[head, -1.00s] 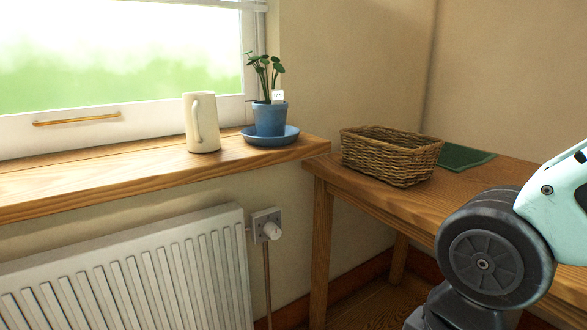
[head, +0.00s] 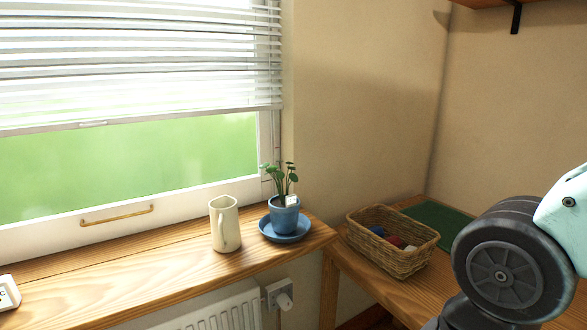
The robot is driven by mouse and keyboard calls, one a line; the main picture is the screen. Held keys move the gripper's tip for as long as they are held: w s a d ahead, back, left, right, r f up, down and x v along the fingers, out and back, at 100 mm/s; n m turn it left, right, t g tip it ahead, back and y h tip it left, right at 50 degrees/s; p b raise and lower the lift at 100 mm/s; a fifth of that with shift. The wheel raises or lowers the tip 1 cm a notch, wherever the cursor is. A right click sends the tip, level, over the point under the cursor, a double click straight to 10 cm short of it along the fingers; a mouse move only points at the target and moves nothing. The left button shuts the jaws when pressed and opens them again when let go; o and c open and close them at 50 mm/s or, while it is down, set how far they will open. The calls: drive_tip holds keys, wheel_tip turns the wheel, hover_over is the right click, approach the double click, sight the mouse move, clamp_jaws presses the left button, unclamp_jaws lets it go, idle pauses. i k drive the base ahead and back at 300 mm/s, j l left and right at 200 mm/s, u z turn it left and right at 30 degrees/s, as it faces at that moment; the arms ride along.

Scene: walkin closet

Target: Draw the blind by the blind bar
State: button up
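A white slatted blind (head: 140,50) hangs over the upper part of the window in the head view. Its bottom bar (head: 200,117) runs across the window at about mid-height, with a small pale tab (head: 93,124) on it. Bare glass (head: 130,165) shows below the bar, down to the white lower frame. Part of my arm shows at the right edge, well away from the blind. My gripper is out of view.
A cream jug (head: 224,228) and a potted plant (head: 285,215) on a blue saucer (head: 285,235) stand on the wooden sill (head: 120,280). A brass handle (head: 117,215) is on the lower frame. A wicker basket (head: 400,262) with balls is on the table at right. A shelf (head: 485,3) juts out at upper right.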

sight(16, 131)
drive_tip(key=u, duration=1.35)
